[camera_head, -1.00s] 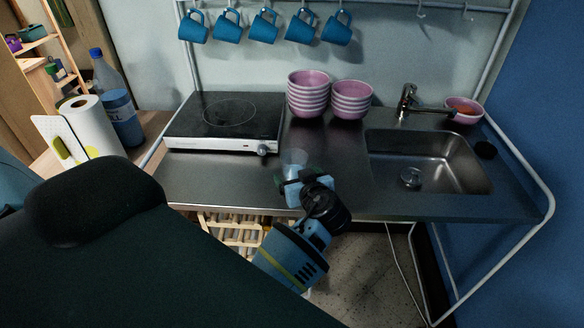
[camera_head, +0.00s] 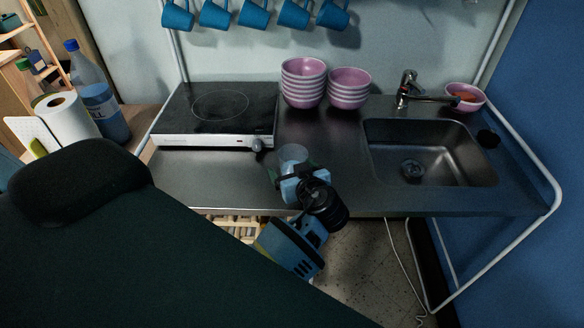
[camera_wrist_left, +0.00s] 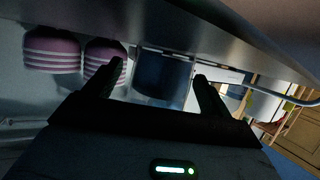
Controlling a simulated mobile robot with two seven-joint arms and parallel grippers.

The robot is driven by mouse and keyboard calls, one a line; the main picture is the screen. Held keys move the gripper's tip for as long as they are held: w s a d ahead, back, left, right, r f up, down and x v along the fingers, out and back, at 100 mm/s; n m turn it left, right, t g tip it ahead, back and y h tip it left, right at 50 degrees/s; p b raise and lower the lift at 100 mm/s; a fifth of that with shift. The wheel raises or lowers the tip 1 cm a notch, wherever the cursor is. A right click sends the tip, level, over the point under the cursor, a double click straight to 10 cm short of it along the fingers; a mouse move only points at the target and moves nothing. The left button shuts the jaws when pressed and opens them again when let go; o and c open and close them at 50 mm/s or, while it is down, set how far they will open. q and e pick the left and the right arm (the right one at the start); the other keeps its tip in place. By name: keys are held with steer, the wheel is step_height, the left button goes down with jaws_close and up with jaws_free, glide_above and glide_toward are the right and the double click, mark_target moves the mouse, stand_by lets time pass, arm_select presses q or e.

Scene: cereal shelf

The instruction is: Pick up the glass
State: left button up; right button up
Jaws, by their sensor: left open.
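The clear glass (camera_head: 293,155) stands on the steel counter in front of the bowls and right of the hot plate's front corner. My left gripper (camera_head: 291,175) is at the glass from the near side in the head view. In the left wrist view, which is turned nearly upside down, the bluish see-through glass (camera_wrist_left: 160,77) shows between the two dark fingers of the open gripper (camera_wrist_left: 155,86). I cannot tell whether either finger touches it. My right gripper is not in view.
Two stacks of pink bowls (camera_head: 304,84) stand behind the glass. The hot plate (camera_head: 216,112) is to the left and the sink (camera_head: 430,152) to the right. Blue mugs (camera_head: 255,14) hang above. The steel counter (camera_head: 200,178) is clear at the front left.

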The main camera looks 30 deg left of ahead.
arm_select(q)
steer(key=shift+c, duration=0.4)
steer(key=c, duration=1.1)
steer(key=shift+w+a+r, duration=0.1)
steer(key=shift+r, duration=0.25)
steer(key=shift+c, duration=0.2)
